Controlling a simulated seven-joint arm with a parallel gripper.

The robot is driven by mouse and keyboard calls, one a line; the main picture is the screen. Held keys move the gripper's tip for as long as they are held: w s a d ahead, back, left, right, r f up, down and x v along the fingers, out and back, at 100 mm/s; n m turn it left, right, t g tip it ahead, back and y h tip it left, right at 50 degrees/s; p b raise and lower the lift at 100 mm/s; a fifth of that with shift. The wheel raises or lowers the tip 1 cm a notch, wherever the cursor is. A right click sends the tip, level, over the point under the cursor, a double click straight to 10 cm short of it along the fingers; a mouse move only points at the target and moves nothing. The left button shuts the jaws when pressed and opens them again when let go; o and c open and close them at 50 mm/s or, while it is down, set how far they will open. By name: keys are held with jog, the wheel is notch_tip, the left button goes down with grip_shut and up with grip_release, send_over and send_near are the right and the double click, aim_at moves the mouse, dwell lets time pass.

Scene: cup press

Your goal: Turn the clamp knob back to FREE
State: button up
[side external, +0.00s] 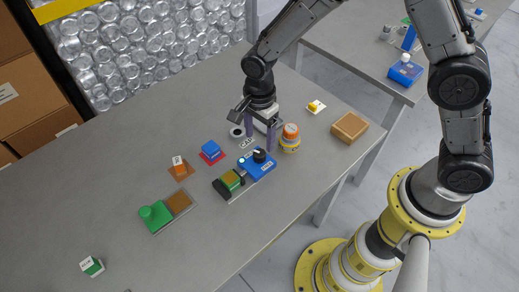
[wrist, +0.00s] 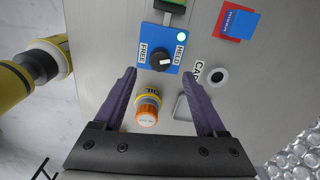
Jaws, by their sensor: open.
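The clamp knob (wrist: 161,61) is a black dial on a blue block (wrist: 172,44). Labels on the block read FREE to the knob's left and HELD to its right in the wrist view. The knob's pointer appears turned toward the HELD side. In the side view the knob (side external: 259,155) stands on the blue block (side external: 261,169). My gripper (wrist: 160,76) is open and empty, with the knob ahead of its fingertips. In the side view my gripper (side external: 260,140) is above the table, just behind the block.
An orange-capped jar (side external: 290,138) stands close right of my gripper; it also shows between the fingers in the wrist view (wrist: 147,112). A clamp with a green piece (side external: 231,181) adjoins the block. A blue cube on a red pad (side external: 211,149) and a wooden tray (side external: 349,128) stand apart.

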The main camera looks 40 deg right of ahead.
aim_at(259, 152)
notch_tip(259, 152, down, 6)
jog(key=shift+f, duration=0.15)
dwell(0.3)
grip_shut()
